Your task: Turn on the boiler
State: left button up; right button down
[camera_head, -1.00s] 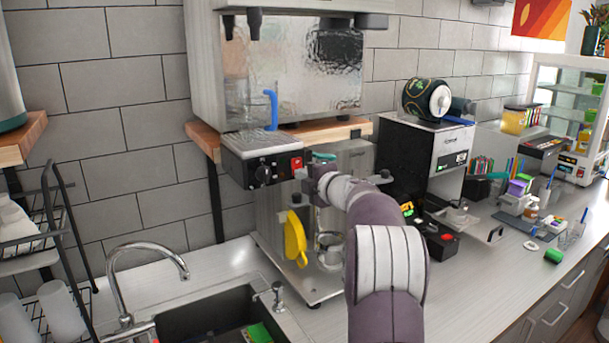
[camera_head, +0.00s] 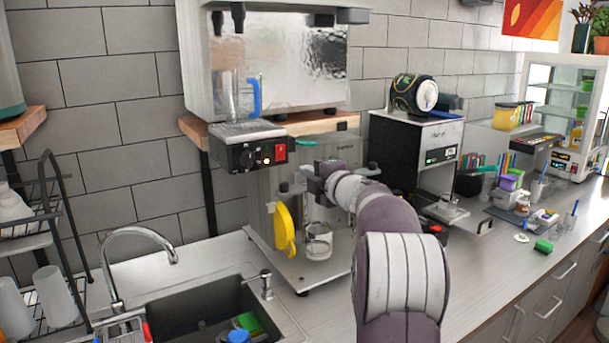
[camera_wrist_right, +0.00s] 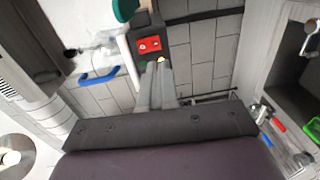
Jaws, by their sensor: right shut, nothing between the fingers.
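The boiler is the large metal unit (camera_head: 290,65) on the wooden wall shelf. Its black control box (camera_head: 243,156) at the front has a round knob and a red switch (camera_head: 281,152) at its right end. The red switch also shows in the wrist view (camera_wrist_right: 149,45). My right gripper (camera_wrist_right: 158,63) is shut and empty, with its fingertips just short of the red switch in that view. In the head view my right gripper (camera_head: 308,176) is right of and below the switch, its fingertips hard to make out. My left gripper is not in view.
A metal machine (camera_head: 262,210) with a yellow part (camera_head: 284,231) and a glass (camera_head: 318,240) stands below the shelf. The sink (camera_head: 205,312) and faucet (camera_head: 140,235) are at front left. A black and silver machine (camera_head: 405,150) stands to the right.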

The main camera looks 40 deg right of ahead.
jog(key=s+d+f+m+g+h+b, duration=0.2)
jog(key=s+d+f+m+h, duration=0.2)
jog(key=s+f+m, duration=0.25)
jog(key=s+a+f+m+g, duration=0.2)
jog(key=a+f+m+g, duration=0.15)
jog(key=f, duration=0.35)
jog(key=s+a+f+m+g, duration=0.2)
jog(key=f+m+g, duration=0.1)
jog(key=f+m, duration=0.3)
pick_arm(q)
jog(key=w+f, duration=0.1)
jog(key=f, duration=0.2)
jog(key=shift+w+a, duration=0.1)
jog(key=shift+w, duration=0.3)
pick_arm(e)
jog(key=s+a+f+g+y, duration=0.2)
jog(key=s+a+f, duration=0.3)
jog(key=a, duration=0.5)
jog(key=s+a+f+g+y, duration=0.2)
jog(key=s+a+f, duration=0.3)
jog(key=a, duration=0.4)
jog(key=s+a+f+g+y, duration=0.1)
jog(key=s+a+f+g, duration=0.2)
jog(key=a, duration=0.7)
notch_tip(320, 180, down, 2)
jog(key=shift+s+a+f+m+y, duration=0.2)
jog(key=shift+s+a+m+y, duration=0.15)
jog(key=shift+s, duration=0.8)
